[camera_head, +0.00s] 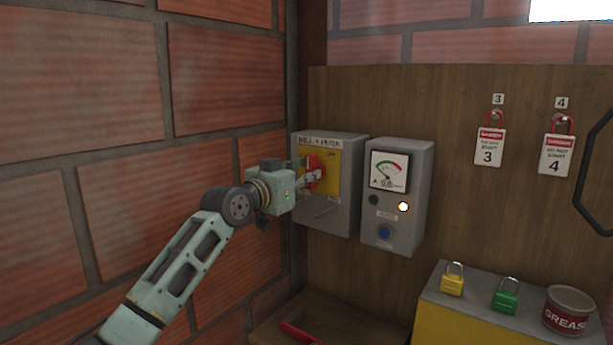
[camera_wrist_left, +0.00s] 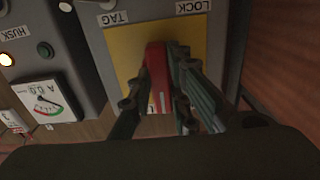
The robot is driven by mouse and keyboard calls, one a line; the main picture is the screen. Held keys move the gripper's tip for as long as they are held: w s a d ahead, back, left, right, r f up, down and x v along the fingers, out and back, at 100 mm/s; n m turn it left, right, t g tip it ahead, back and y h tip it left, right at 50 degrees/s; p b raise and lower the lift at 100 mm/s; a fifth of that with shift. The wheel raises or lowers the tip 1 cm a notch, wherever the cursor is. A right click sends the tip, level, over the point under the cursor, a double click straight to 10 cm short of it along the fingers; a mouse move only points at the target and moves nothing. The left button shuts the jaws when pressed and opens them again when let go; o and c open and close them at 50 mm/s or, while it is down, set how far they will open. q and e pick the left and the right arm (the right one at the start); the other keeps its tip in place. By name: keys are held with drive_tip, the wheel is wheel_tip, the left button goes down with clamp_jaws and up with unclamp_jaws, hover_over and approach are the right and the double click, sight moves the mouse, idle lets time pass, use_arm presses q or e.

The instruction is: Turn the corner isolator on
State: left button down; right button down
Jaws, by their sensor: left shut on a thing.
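The corner isolator (camera_head: 332,219) is a grey box with a yellow plate and a red handle (camera_head: 315,164), mounted on the wooden board beside the brick corner. My left gripper (camera_head: 311,179) reaches it from the left and is shut on the red handle. In the left wrist view the handle (camera_wrist_left: 157,72) stands between the two fingers (camera_wrist_left: 158,98), in front of the yellow plate (camera_wrist_left: 125,49). The gripper partly hides the handle and plate in the head view, so the switch position is hard to read. My right gripper is not in view.
A grey meter box (camera_head: 408,229) with a lit lamp and blue button hangs close to the right of the isolator. Red tags 3 (camera_head: 489,146) and 4 (camera_head: 556,154) hang farther right. A yellow padlock (camera_head: 452,281), green padlock (camera_head: 506,297) and grease tin (camera_head: 568,311) stand below.

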use_arm(q)
drive_tip(key=c, duration=1.6)
unclamp_jaws()
drive_tip(key=shift+c, duration=0.2)
drive_tip(key=shift+s+a, duration=0.1)
drive_tip(key=v, duration=1.1)
drive_tip(key=shift+s+a, duration=0.2)
drive_tip(key=shift+s, duration=0.15)
drive_tip(key=shift+f, duration=0.1)
